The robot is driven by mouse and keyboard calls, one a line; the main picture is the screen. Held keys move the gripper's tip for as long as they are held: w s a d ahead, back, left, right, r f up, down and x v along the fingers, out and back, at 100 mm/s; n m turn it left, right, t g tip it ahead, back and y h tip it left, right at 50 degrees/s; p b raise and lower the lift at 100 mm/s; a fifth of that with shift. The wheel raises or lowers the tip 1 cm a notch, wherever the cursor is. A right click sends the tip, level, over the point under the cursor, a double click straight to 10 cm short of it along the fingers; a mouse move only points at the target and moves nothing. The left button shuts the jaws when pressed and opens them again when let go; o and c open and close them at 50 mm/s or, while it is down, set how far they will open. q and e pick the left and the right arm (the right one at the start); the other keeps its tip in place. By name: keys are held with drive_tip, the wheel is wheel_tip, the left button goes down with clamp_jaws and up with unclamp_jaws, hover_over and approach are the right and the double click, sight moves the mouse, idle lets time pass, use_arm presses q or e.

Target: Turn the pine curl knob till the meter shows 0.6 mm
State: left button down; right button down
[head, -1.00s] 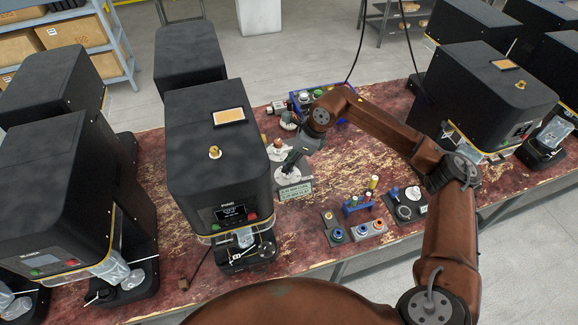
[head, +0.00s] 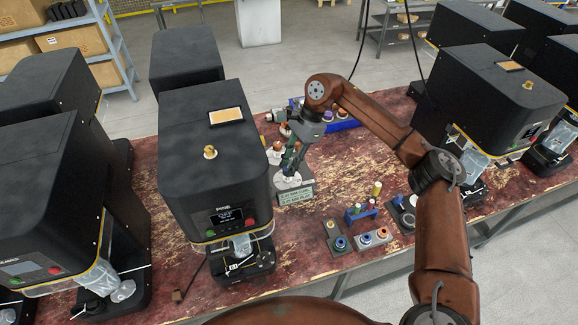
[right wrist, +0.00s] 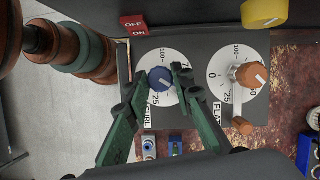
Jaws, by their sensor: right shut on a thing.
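In the right wrist view the blue knob (right wrist: 160,79) sits on a round white dial (right wrist: 163,98) with a label below that appears to read CURL. My right gripper (right wrist: 160,74) has its green fingers on either side of this knob and is shut on it. In the head view my right gripper (head: 291,162) reaches down to the dial panel beside the black machine (head: 210,130). That machine's front has a small lit display (head: 228,215); its figures are too small to read surely. My left gripper is not in view.
An orange knob (right wrist: 249,75) with a FLAT dial is right of the blue one. A red switch (right wrist: 133,23) sits above left. Button blocks (head: 372,238) and a blue rack (head: 361,211) stand to the right.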

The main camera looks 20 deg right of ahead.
idle(0.3)
drive_tip(key=c, duration=1.7)
unclamp_jaws()
drive_tip(key=shift+o, duration=0.2)
drive_tip(key=v, duration=1.2)
drive_tip(key=shift+w+a, duration=0.1)
drive_tip(key=shift+w, duration=0.05)
